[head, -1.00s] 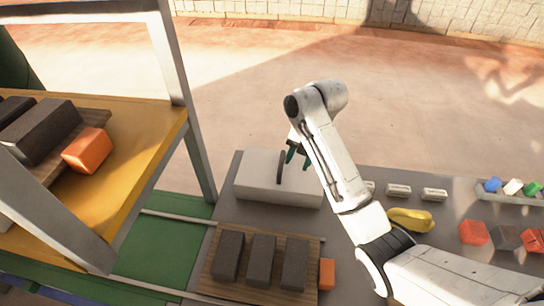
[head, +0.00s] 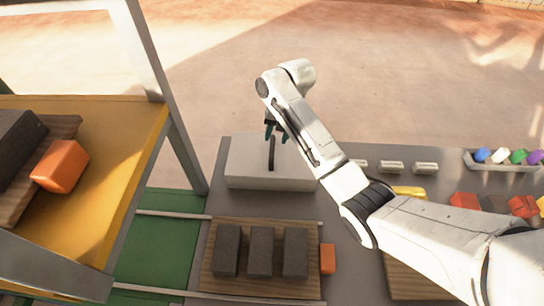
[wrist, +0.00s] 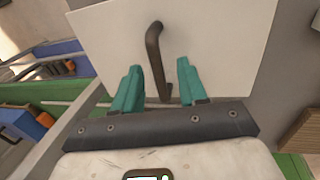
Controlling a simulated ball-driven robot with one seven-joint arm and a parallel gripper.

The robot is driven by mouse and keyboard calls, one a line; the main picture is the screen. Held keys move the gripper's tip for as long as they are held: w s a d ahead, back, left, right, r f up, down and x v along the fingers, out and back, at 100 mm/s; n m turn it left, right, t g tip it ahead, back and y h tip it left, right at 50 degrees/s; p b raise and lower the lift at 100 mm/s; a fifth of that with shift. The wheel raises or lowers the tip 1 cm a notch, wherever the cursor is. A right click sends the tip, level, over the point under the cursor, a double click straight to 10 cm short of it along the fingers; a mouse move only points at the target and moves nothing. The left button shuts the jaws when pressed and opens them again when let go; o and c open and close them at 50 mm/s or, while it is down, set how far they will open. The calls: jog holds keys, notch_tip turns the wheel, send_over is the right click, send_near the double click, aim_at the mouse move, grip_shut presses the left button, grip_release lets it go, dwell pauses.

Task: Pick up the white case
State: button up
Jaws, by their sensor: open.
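The white case (head: 245,165) is a long box with a dark handle (head: 272,153) standing up on its top. It sits at the back left of the grey table in the head view. My gripper (head: 276,133) is open above the case, close to the handle. In the wrist view the case (wrist: 215,35) fills the upper middle, and the dark handle (wrist: 154,55) lies between the two teal fingers of my gripper (wrist: 158,88). I cannot tell whether the fingers touch the handle or how far down they reach.
A wooden board (head: 225,285) with dark blocks (head: 262,252) and a small orange block (head: 327,258) lie in front of the case. A yellow shelf (head: 110,170) with a metal frame stands at the left. A tray (head: 500,166) of coloured pieces is at the right.

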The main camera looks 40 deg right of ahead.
aim_at(273, 143)
jog(key=shift+w+a+f+p, duration=0.1)
jog(key=shift+a+f+p, duration=0.1)
jog(key=shift+f, duration=0.55)
jog(key=shift+w+a+f+p, duration=0.15)
jog(key=shift+a+f, duration=0.1)
jog(key=shift+f, duration=0.45)
jog(key=shift+w+a+f+p, duration=0.1)
jog(key=shift+a+f+p, duration=0.1)
jog(key=shift+f, duration=0.55)
grip_shut()
jog(key=shift+r, duration=0.1)
